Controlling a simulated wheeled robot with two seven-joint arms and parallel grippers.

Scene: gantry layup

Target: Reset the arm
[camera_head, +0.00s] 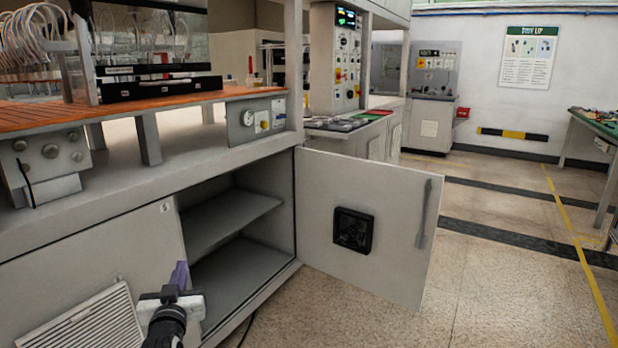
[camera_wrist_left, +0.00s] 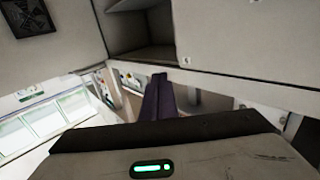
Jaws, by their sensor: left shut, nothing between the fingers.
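My left gripper (camera_head: 180,274) is in the lower left of the head view, in front of the open cabinet (camera_head: 236,216). Its dark purple fingers are shut with nothing between them. The fingers also show in the left wrist view (camera_wrist_left: 157,98), pressed together and pointing toward the cabinet. In the head view the gripper overlaps the edge between the closed panel and the cabinet opening. I cannot tell whether it touches anything. My right gripper is in neither view.
The cabinet door (camera_head: 385,220) stands wide open to the right, with a grey handle (camera_head: 424,213). A shelf (camera_head: 232,217) inside looks empty. A louvred vent (camera_head: 85,325) is at lower left. Speckled floor (camera_head: 500,280) is clear on the right. A bench (camera_head: 592,125) stands at far right.

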